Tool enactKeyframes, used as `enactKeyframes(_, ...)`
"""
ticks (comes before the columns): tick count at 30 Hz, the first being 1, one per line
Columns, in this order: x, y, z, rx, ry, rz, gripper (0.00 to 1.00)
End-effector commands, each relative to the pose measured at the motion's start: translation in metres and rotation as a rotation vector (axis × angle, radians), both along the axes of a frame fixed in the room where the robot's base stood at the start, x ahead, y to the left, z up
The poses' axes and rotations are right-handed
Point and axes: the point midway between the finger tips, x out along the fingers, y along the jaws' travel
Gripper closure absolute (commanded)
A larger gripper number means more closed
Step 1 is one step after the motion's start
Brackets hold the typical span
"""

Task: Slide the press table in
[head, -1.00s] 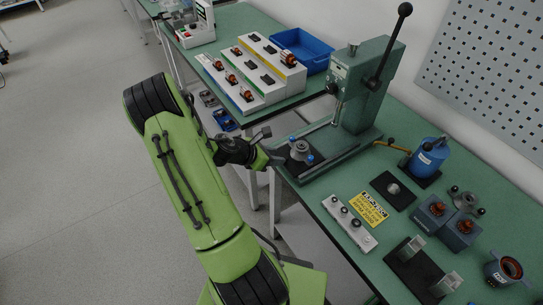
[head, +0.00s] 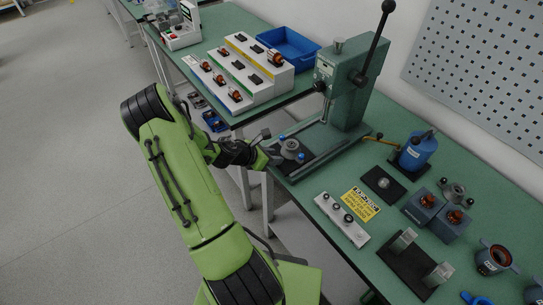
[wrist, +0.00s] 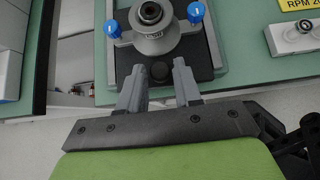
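The green arbor press (head: 345,90) stands on the green bench with its long black lever raised. Its press table (head: 285,163), a dark plate, sits at the front of the press base, out in front of the column. On it stands a grey round fixture (head: 290,148) with two blue knobs. In the wrist view the dark plate (wrist: 203,68) shows with the fixture (wrist: 152,38) and a dark round knob (wrist: 160,72) at its near edge. My gripper (wrist: 160,75) is open, one finger on each side of this knob, with visible gaps. It also shows in the head view (head: 272,155).
To the right on the bench are a white strip with dark knobs (head: 342,219), a yellow sign (head: 360,204), a blue bottle (head: 416,152) and a black stand (head: 415,266). A stepped white rack (head: 240,75) and blue bin (head: 288,46) stand on the bench behind.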

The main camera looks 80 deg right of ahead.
Motion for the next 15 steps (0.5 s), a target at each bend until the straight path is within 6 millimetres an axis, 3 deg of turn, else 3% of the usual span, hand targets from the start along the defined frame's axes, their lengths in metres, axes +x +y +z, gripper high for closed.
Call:
enactKeyframes(1, 0.0, 0.0001, 0.0001, 0.0, 0.0, 0.0, 0.75)
enactKeyframes(4, 0.0, 0.0001, 0.0001, 0.0, 0.0, 0.0, 0.89)
enactKeyframes(15, -0.0029, -0.0029, 0.0005, -0.001, 0.001, -0.001, 0.89)
